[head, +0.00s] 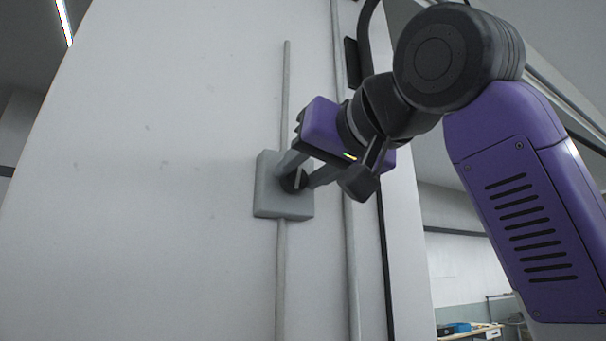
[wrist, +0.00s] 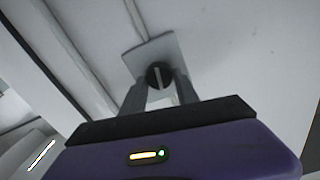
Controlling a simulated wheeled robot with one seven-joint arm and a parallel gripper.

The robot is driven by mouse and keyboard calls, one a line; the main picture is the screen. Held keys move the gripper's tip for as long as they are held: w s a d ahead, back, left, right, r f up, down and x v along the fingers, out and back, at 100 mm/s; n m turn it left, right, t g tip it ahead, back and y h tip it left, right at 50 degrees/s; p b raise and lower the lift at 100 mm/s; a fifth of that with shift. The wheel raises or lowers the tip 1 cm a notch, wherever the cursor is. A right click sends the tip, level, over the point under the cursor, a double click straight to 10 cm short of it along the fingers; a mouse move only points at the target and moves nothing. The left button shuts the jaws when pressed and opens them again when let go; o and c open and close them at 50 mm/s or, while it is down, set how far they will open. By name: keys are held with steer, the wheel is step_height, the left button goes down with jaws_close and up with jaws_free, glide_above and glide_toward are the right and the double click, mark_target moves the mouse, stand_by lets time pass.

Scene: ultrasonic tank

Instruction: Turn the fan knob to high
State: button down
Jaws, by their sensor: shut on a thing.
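The fan knob (head: 297,181) is a round black dial with a pale pointer line, on a square grey plate (head: 268,192) fixed to the wall. In the head view the pointer line stands close to upright. My gripper (head: 294,172) reaches in from the right, with its two grey fingers on either side of the knob, shut on it. In the wrist view the knob (wrist: 158,75) sits between the fingertips (wrist: 160,84), and its pointer line is near upright, tilted slightly. No setting marks can be read on the plate.
A thin vertical conduit (head: 285,100) runs above and below the plate. A second pipe (head: 350,270) runs down the wall to the right, near my wrist. The pale wall (head: 140,180) left of the plate is bare. A bench (head: 470,332) shows at the far lower right.

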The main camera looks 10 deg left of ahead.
steer(key=m+b, duration=0.1)
steer(key=m, duration=0.2)
steer(key=shift+f+m, duration=0.15)
steer(key=shift+m, duration=0.15)
steer(key=m+b, duration=0.1)
steer(key=m, duration=0.3)
steer(key=shift+m, duration=0.3)
steer(key=m, duration=0.3)
steer(key=shift+d+m+b, duration=0.1)
steer(key=shift+m+b, duration=0.2)
steer(key=shift+w+f+m, duration=0.1)
steer(key=shift+m, duration=1.9)
steer(key=shift+d, duration=0.1)
steer(key=c, duration=0.9)
jaws_free()
steer(key=shift+c, duration=0.2)
